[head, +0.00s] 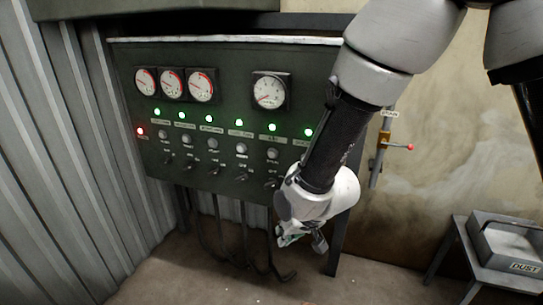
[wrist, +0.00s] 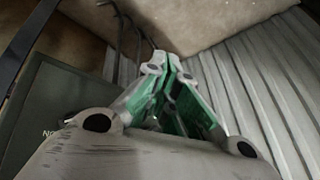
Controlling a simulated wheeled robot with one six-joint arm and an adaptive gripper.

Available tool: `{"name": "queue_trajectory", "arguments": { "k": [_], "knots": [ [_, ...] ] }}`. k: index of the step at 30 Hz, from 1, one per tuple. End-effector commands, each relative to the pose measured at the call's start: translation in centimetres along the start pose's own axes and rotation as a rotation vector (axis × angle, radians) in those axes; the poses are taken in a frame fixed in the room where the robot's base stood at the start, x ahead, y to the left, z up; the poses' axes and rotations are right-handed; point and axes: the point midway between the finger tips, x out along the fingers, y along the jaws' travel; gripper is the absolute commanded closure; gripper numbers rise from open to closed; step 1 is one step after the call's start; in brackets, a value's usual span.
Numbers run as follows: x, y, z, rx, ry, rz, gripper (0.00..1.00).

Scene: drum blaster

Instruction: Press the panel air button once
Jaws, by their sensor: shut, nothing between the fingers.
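The dark green control panel (head: 225,105) stands against the wall in the head view. A row of round grey buttons runs under its green lamps, with toggle switches below. The small labels are too blurred to read surely, so I cannot tell which is the air button. The button (head: 272,154) under the fifth green lamp shows clear of my arm; my forearm hides the panel's right end. My gripper (head: 290,239) is shut and empty, at the panel's lower right, pointing downward. Its closed green-padded fingers show in the wrist view (wrist: 163,62), with part of the panel (wrist: 60,115) at left.
Several gauges (head: 270,91) sit on the panel's upper part, and a red lamp (head: 141,131) glows at left. Cables (head: 243,240) hang below. A grey box (head: 508,248) marked DUST sits at lower right.

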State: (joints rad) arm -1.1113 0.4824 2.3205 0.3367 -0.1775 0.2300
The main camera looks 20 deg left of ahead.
Motion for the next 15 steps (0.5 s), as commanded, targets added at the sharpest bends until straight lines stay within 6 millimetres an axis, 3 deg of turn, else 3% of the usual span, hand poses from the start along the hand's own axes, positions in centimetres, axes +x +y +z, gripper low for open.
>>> {"name": "queue_trajectory", "arguments": {
  "k": [1,2,5,9,12,15],
  "knots": [
    [2.5,-1.9,-0.6,0.024,0.092,-0.021,1.0],
    [3.4,-2.9,-1.6,0.049,0.165,-0.038,1.0],
    [4.1,-4.8,-5.5,0.143,0.411,-0.1,1.0],
    [1.6,-5.8,-10.6,0.256,0.701,-0.189,1.0],
    [-0.5,-5.9,-12.8,0.304,0.828,-0.236,1.0],
    [-1.8,-6.0,-13.8,0.331,0.889,-0.264,1.0]
  ]
}}
